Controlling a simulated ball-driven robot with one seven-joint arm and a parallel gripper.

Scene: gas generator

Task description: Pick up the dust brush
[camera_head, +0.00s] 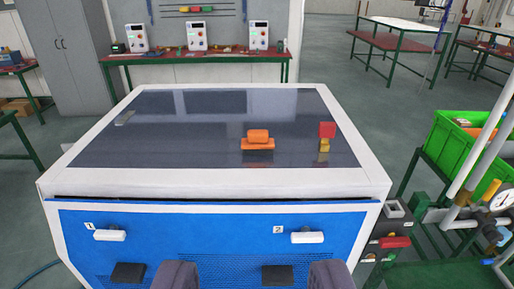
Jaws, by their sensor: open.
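An orange block-shaped thing with a raised rounded grip (258,139), which looks like the dust brush, lies on the dark top of the blue and white cabinet (110,183). It is right of the middle of that top, with a dark reflection or underside below it. My gripper (253,276) shows only as two dark fingers at the bottom edge, wide apart with nothing between them. It is in front of the cabinet's blue face, apart from the orange thing.
A small red and yellow thing (326,135) stands right of the orange one. A small flat grey piece (125,118) lies at the far left of the top. A green crate (452,142) and pipes with a gauge (502,196) crowd the right side. A red-topped bench (200,56) stands behind.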

